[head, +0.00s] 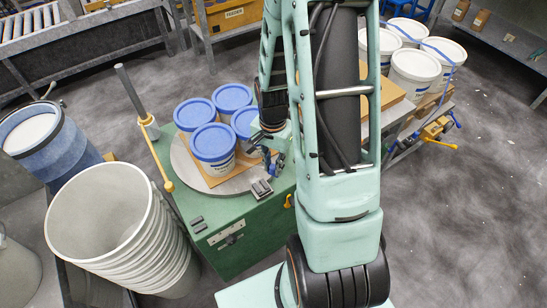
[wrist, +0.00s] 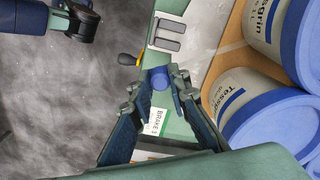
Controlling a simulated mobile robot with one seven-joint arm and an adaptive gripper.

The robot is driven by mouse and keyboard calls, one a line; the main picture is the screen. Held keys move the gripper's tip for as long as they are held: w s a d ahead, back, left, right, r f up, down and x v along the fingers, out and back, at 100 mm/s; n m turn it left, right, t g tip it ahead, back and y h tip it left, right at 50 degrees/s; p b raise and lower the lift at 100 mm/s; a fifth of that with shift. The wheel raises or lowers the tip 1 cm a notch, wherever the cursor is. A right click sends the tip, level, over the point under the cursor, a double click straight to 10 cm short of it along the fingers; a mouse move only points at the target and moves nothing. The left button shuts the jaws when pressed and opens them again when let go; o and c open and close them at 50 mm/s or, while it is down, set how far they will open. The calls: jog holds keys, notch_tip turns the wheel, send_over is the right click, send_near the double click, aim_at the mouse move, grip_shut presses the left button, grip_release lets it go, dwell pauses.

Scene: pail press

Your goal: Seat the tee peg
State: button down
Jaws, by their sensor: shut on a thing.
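My gripper (wrist: 158,90) is shut on a blue piece, which I take to be the tee peg (wrist: 158,77). Its rounded blue end shows between the fingertips in the wrist view; the rest of its shape is hidden. In the head view my gripper (head: 272,158) hangs at the front right of the round turntable (head: 243,184), beside the blue-lidded pails. The green bench (head: 240,238) lies below it. A white label reading "BRAKE 1" (wrist: 155,122) shows between the fingers, beyond them. I cannot make out a hole for the peg.
Several blue-lidded pails (head: 212,142) stand close beside my gripper. A yellow-and-black handle (wrist: 127,59) juts from the bench edge. Stacked empty pails (head: 100,215) stand at left, white-lidded pails (head: 416,65) at back right. Floor at right is open.

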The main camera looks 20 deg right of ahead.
jog(key=a+r+m, duration=0.1)
jog(key=m, duration=0.1)
jog(key=a+r+m+p, duration=0.1)
jog(key=a+m, duration=0.1)
jog(key=a+m+p, duration=0.1)
jog(key=shift+s+a+r+m, duration=0.1)
jog(key=shift+a+r+m, duration=0.1)
jog(key=shift+r+m, duration=0.2)
jog(key=b, duration=0.4)
send_over(260, 188)
jog(key=shift+f, duration=2.25)
jog(key=shift+f, duration=0.15)
jog(key=shift+f+b, duration=0.9)
jog(key=shift+f, duration=0.2)
